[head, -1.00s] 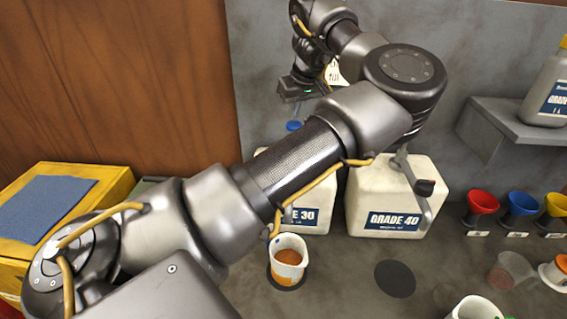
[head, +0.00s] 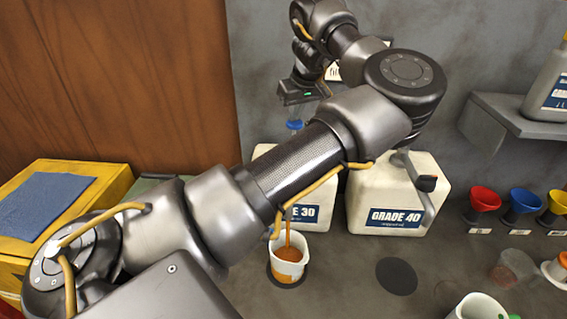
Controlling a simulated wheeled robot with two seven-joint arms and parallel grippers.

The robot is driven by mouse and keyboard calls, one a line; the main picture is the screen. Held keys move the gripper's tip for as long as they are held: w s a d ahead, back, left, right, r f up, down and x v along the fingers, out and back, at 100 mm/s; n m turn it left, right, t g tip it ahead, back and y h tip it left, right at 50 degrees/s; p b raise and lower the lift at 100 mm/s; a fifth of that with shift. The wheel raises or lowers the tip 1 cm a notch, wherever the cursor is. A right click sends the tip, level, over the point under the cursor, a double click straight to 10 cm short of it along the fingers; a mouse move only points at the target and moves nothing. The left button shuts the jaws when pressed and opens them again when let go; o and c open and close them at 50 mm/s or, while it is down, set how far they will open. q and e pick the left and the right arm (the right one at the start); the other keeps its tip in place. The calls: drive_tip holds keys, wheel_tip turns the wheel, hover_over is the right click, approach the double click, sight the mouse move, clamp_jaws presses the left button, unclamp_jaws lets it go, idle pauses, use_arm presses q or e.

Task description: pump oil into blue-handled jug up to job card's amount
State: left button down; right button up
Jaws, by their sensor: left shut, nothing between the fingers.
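A white jug (head: 288,268) with orange oil in it stands on a dark disc in front of the GRADE 30 container (head: 310,216). A thin stream of orange oil (head: 288,234) falls into it. I cannot make out the jug's handle or level marks. My left gripper (head: 298,103) is shut, with nothing held, just above the blue pump part (head: 294,125) on top of the GRADE 30 container. Whether it touches the pump is unclear. My own arm hides much of this container and its spout. A white card (head: 333,73) on the wall is mostly hidden behind my arm.
The GRADE 40 container (head: 395,195) with its grey spout stands to the right. An empty dark disc (head: 396,277) lies before it. Red (head: 484,198), blue and yellow funnels, a clear cup (head: 513,268) and another white jug (head: 474,309) are further right. A yellow box (head: 95,208) is at left.

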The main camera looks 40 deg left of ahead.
use_arm(q)
drive_tip(key=shift+f+b, duration=1.35)
drive_tip(key=shift+f, duration=0.8)
drive_tip(key=shift+r, duration=0.25)
drive_tip(key=shift+r+p, duration=2.8)
drive_tip(key=shift+r, duration=0.2)
wheel_tip(320, 180, up, 6)
drive_tip(key=p, duration=0.5)
